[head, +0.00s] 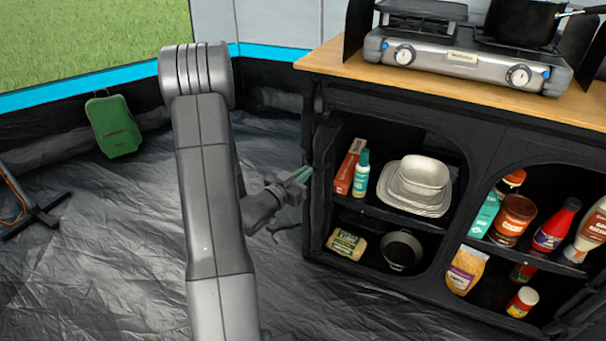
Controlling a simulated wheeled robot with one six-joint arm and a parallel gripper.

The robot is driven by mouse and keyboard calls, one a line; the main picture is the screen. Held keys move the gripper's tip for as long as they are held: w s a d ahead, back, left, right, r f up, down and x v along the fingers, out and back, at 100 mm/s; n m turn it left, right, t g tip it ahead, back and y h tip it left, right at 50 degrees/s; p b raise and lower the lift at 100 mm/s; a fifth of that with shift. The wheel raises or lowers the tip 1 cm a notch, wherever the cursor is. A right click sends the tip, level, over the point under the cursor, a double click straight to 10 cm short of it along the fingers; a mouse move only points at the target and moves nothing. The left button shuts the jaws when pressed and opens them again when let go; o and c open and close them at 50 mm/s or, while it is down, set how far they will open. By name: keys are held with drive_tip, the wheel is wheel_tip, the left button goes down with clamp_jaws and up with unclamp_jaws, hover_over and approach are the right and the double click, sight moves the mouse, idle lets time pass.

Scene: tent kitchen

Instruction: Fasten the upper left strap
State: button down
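The black fabric cabinet (490,138) stands on the right, with its compartments uncovered. Dark fabric lies bunched along the left edge of its left opening (326,150). The upper left strap cannot be told apart from this black fabric. My gripper (301,175) has greenish fingertips and points right, at the cabinet's upper left side. The fingertips look close to the bunched fabric; I cannot tell whether they touch it or hold a strap. Whether the fingers are open or shut is too small to see.
A gas stove (465,62) with a black pot (522,20) stands on the wooden top (345,62). Shelves hold white dishes (420,180), bottles and a pan (401,249). A green case (113,126) leans at the tent wall. The floor (90,270) at left is mostly clear.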

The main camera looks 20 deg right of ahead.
sight(321, 171)
drive_tip(key=d, duration=0.1)
drive_tip(key=d+b, duration=0.1)
drive_tip(key=d, duration=0.1)
drive_tip(key=d+b, duration=0.1)
drive_tip(key=shift+s+d+f, duration=0.15)
drive_tip(key=shift+s, duration=0.25)
drive_tip(key=shift+d, duration=0.25)
drive_tip(key=c, duration=1.8)
unclamp_jaws()
drive_tip(key=shift+s, duration=0.1)
drive_tip(key=shift+o, duration=1)
drive_tip(key=shift+d, duration=0.2)
drive_tip(key=shift+a, duration=0.1)
drive_tip(key=shift+s+a, duration=0.15)
drive_tip(key=shift+a, duration=0.15)
drive_tip(key=p+v, duration=0.2)
drive_tip(key=v, duration=1.1)
